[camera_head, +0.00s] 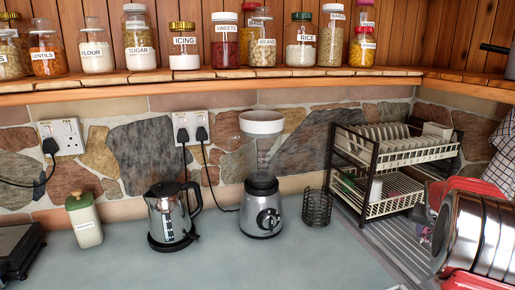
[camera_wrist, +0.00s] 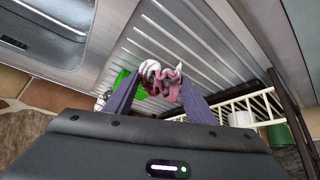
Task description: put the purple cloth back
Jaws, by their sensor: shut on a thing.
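The purple cloth (camera_wrist: 168,82) is a crumpled pinkish-purple and white bundle in the wrist view. My gripper (camera_wrist: 160,88) is shut on it, with the cloth bunched between the two dark fingertips. Behind it lies the ridged metal draining board (camera_wrist: 205,50); I cannot tell whether the cloth touches it. In the head view my red and silver arm covers the right side. The gripper and the cloth cannot be made out clearly there.
A two-tier dish rack (camera_head: 385,205) stands on the draining board, close by my gripper. A sink (camera_wrist: 75,30) and a green item (camera_wrist: 124,78) show in the wrist view. A wire holder (camera_head: 317,207), blender (camera_head: 262,210) and kettle (camera_head: 168,217) stand left. The front counter (camera_head: 270,265) is clear.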

